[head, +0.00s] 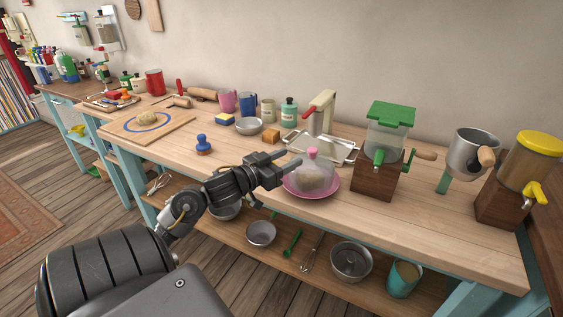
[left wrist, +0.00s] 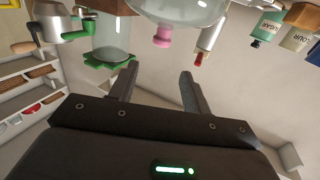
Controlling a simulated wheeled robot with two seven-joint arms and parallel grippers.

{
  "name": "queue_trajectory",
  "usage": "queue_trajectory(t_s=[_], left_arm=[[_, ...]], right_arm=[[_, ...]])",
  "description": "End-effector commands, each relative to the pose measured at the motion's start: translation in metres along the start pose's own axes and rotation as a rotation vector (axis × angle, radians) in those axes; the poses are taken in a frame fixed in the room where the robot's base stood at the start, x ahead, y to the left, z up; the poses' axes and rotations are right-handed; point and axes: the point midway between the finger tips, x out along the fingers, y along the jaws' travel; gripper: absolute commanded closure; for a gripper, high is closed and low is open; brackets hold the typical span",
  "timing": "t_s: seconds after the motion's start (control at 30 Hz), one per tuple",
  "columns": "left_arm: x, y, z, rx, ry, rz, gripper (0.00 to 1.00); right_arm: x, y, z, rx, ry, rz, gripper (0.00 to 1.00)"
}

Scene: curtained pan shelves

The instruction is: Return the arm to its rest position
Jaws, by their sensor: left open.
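My left gripper (head: 287,166) reaches in from the left over the front of the wooden worktable (head: 440,212). Its two fingers are apart with nothing between them, as the left wrist view (left wrist: 157,85) also shows. Just right of the fingertips is a clear dome with a pink knob (head: 312,154) on a pink plate (head: 312,190). In the upside-down left wrist view the pink knob (left wrist: 161,37) is beyond the fingers. I cannot tell whether the gripper touches the dome. My right gripper is not in view.
A green-lidded dispenser (head: 388,135) stands right of the dome, and a yellow-lidded one (head: 531,160) farther right. A blue stamp-like piece (head: 203,144) stands left of the gripper. The lower shelf (head: 285,262) holds bowls, a pot and whisks. Bare floor (head: 105,195) lies to the left.

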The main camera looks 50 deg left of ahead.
Motion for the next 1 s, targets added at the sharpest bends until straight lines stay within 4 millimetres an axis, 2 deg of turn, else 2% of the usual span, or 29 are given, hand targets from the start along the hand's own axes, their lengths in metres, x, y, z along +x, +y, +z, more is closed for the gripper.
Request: queue_trajectory(t_s=[0.2, 0.8, 0.87, 0.93, 0.97, 1.0], left_arm=[[-0.015, 0.0, 0.0, 0.001, 0.0, 0.001, 0.52], [-0.015, 0.001, 0.001, 0.001, -0.002, 0.0, 0.52], [-0.016, 0.002, 0.007, 0.002, -0.016, -0.01, 0.52], [-0.018, 0.007, 0.026, 0.007, -0.057, -0.037, 0.52], [-0.02, 0.01, 0.038, 0.009, -0.085, -0.054, 0.52], [-0.025, 0.016, 0.059, 0.015, -0.134, -0.08, 0.52]], right_arm=[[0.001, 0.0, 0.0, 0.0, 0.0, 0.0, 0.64], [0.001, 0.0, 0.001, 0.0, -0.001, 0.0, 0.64], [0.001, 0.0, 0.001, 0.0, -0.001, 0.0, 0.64], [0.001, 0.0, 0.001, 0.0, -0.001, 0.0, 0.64], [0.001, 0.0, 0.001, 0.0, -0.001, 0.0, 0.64], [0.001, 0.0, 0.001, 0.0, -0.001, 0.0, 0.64]])
